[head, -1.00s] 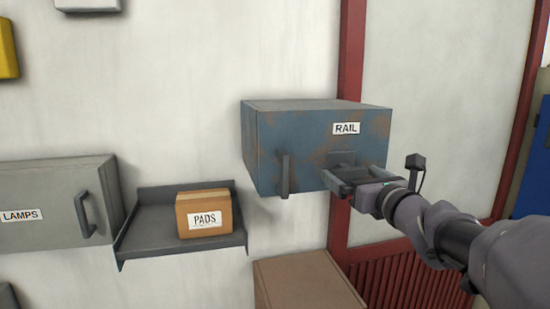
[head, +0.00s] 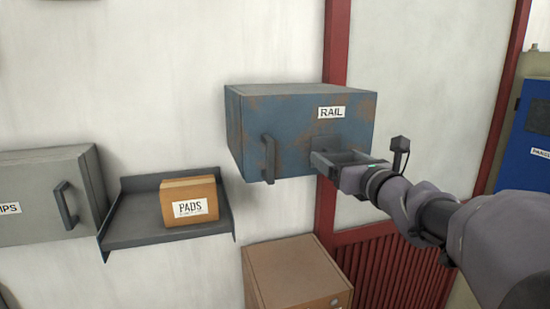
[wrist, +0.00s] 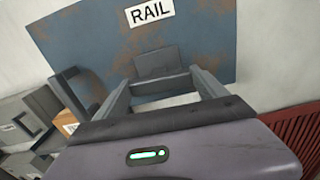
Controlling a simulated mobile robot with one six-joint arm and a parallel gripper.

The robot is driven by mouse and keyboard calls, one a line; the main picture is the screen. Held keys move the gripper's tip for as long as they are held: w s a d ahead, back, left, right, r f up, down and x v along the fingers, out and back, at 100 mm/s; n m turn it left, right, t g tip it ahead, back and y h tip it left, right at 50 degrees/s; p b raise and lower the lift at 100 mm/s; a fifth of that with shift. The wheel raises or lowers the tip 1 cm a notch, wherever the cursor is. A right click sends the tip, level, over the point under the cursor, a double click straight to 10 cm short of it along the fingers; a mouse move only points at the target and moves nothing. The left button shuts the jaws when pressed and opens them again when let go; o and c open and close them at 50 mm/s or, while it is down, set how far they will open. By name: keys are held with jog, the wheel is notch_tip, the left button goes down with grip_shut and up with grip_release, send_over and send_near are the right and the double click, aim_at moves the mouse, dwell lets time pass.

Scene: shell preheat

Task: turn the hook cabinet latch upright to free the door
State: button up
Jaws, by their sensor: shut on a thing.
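A blue, rust-patched cabinet (head: 290,105) labelled RAIL hangs on the wall; I see no cabinet labelled hook. Its door has an upright dark handle (head: 269,160) at the left and a small square latch plate (head: 325,141) under the label. My gripper (head: 335,158) is at the lower right of the door, in front of the plate. In the wrist view, the dark latch bar (wrist: 160,87) lies crosswise below the plate, between my two fingers. My gripper (wrist: 163,90) is shut on this bar, its fingers far apart. The bar is mostly hidden in the head view.
A shelf (head: 120,236) with a PADS box (head: 189,202) is at lower left, beside a grey cabinet (head: 40,180). A brown cabinet (head: 290,265) stands below the RAIL cabinet. A red post (head: 336,45) runs behind it. A blue panel (head: 525,135) is at far right.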

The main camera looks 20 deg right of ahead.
jog(key=m+b, duration=0.2)
jog(key=m, duration=0.1)
jog(key=shift+f+m, duration=0.1)
jog(key=shift+m, duration=0.2)
jog(key=m+b, duration=0.1)
jog(key=m, duration=0.3)
jog(key=shift+m, duration=0.3)
jog(key=m, duration=0.4)
jog(key=shift+d+m, duration=0.1)
jog(key=shift+m, duration=0.2)
jog(key=shift+m+p, duration=0.5)
jog(key=shift+m, duration=1.8)
jog(key=o, duration=1.1)
jog(key=shift+o, duration=1)
jog(key=shift+w, duration=0.15)
